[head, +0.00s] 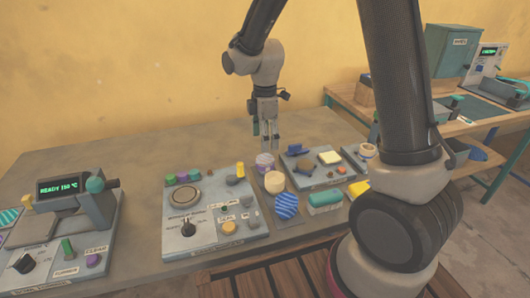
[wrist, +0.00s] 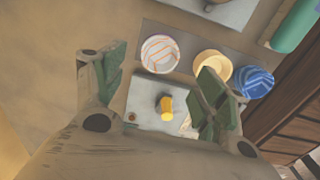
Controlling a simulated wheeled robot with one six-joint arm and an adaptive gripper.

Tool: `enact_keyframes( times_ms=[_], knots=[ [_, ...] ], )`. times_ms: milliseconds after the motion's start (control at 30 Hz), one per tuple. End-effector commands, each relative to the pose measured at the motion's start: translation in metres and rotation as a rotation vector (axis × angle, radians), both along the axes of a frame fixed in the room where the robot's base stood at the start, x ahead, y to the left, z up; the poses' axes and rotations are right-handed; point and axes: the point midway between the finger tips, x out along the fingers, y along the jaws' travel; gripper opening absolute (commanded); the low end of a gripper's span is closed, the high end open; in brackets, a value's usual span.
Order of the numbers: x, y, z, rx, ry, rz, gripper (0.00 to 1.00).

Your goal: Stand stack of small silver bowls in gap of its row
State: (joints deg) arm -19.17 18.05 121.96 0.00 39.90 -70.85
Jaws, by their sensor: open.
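My gripper (head: 265,146) hangs pointing down behind the row of stacks on the table. In the wrist view its two green-padded fingers (wrist: 162,88) are apart with nothing between them. The row on a grey mat (wrist: 185,45) holds a white bowl with orange lines (wrist: 160,52), a cream bowl (wrist: 212,66) and a blue striped bowl (wrist: 254,82). The head view shows the same row, with the cream piece (head: 274,182) and the blue striped one (head: 286,207). I cannot make out a stack of small silver bowls in either view.
A control panel (head: 208,245) with knobs stands left of the row, and a press reading "READY 150 °C" (head: 62,186) is farther left. The table behind the panel is clear.

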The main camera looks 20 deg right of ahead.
Motion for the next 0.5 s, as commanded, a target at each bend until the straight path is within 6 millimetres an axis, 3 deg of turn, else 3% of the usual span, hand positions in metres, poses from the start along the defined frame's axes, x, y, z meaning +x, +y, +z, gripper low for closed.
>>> enact_keyframes(
  times_ms=[133, 433, 500],
  knots=[
    [0.001, 0.0, 0.024, 0.001, -0.002, 0.0, 0.72],
    [-0.002, -0.003, 0.04, 0.001, -0.003, -0.016, 0.72],
    [-0.007, -0.01, 0.052, 0.007, -0.018, -0.069, 0.72]
  ],
)
